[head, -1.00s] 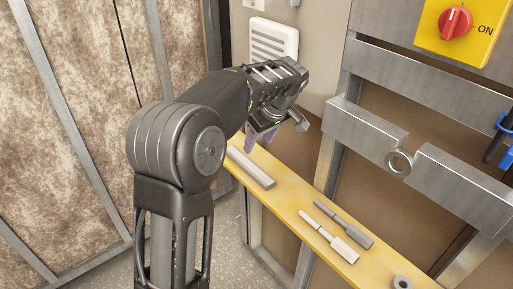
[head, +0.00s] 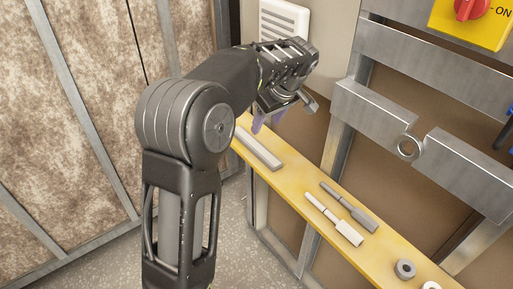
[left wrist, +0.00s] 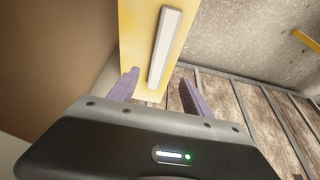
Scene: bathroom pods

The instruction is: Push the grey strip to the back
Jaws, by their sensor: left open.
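The grey strip (head: 258,148) lies flat on the far left end of the yellow shelf (head: 290,187), running lengthwise along it. In the left wrist view the strip (left wrist: 165,48) shows as a pale bar on the yellow surface, beyond the fingertips and between their lines. My left gripper (head: 263,118) is above the far end of the shelf, pointing down. Its two purple fingers (left wrist: 158,82) are apart with nothing between them. In the head view the fingers are partly hidden by the wrist, and contact with the strip cannot be told. My right gripper is not in view.
Two handled tools, a grey one (head: 350,208) and a pale one (head: 335,220), lie mid-shelf. A dark ring (head: 405,269) and a pale ring (head: 431,286) lie at the near end. A notched metal rail (head: 450,160) runs above the shelf. A white vent (head: 285,20) is on the wall.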

